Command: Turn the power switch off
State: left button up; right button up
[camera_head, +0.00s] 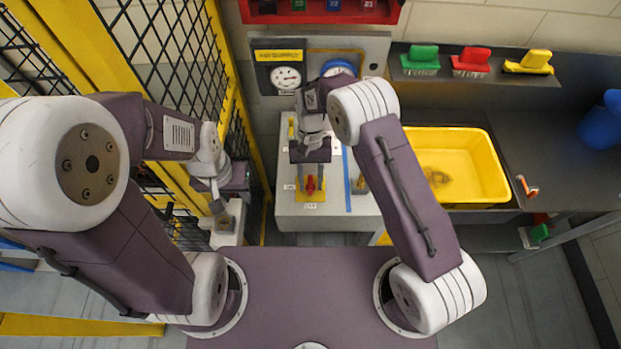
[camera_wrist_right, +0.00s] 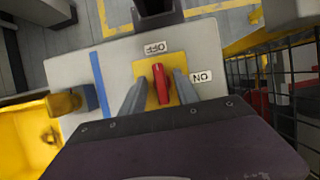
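The power switch is a red handle (camera_head: 311,185) on a yellow plate (camera_head: 303,195) on top of a grey cabinet. In the right wrist view the red handle (camera_wrist_right: 160,84) points lengthwise toward the OFF label (camera_wrist_right: 155,47), with the ON label (camera_wrist_right: 200,77) to the right. My right gripper (camera_wrist_right: 158,88) is open, its two fingers on either side of the handle, with yellow plate showing in the gaps. In the head view my right gripper (camera_head: 309,168) hangs over the switch. My left gripper (camera_head: 218,206) is off to the left; its fingers are unclear.
A blue strip (camera_head: 346,180) runs along the cabinet top beside the switch. An air supply gauge (camera_head: 286,77) stands behind. A yellow bin (camera_head: 455,201) is to the right, under a shelf with brushes (camera_head: 470,61). A yellow-framed mesh fence (camera_head: 232,70) stands on the left.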

jog(key=shift+w, duration=0.1)
jog(key=b+v, duration=0.1)
jog(key=v, duration=0.8)
jog(key=shift+b, duration=0.3)
